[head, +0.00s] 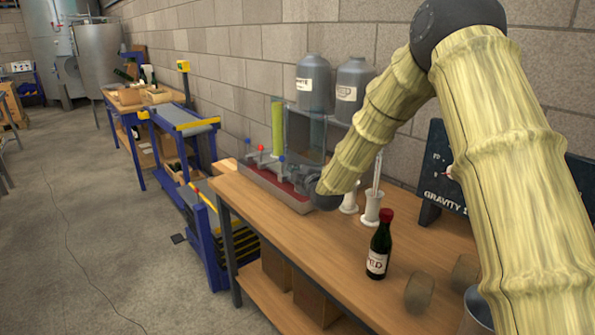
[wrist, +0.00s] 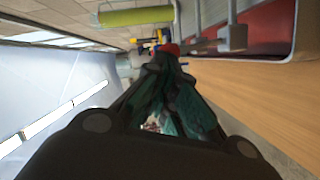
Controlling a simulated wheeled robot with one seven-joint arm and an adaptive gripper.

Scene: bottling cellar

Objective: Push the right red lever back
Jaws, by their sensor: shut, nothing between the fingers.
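The filling machine stands at the far end of the wooden bench, with a red tray (head: 270,180) at its base. One red-knobbed lever (head: 261,148) shows in the head view between blue-knobbed ones (head: 282,158). Any red lever farther right is hidden there by my arm and gripper. In the wrist view a red knob (wrist: 171,48) shows just beyond the dark fingertips of my gripper (wrist: 165,62). The fingers are shut with nothing held. I cannot tell whether they touch the knob. In the head view the fingers are mostly hidden in front of the machine.
A red-capped bottle (head: 378,252) stands on the bench (head: 330,255) nearer me, with white cylinders (head: 370,208) behind it. Two grey jugs (head: 314,82) stand above the machine. A green roll (wrist: 135,17) shows in the wrist view. A dark sign (head: 440,180) stands by the wall.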

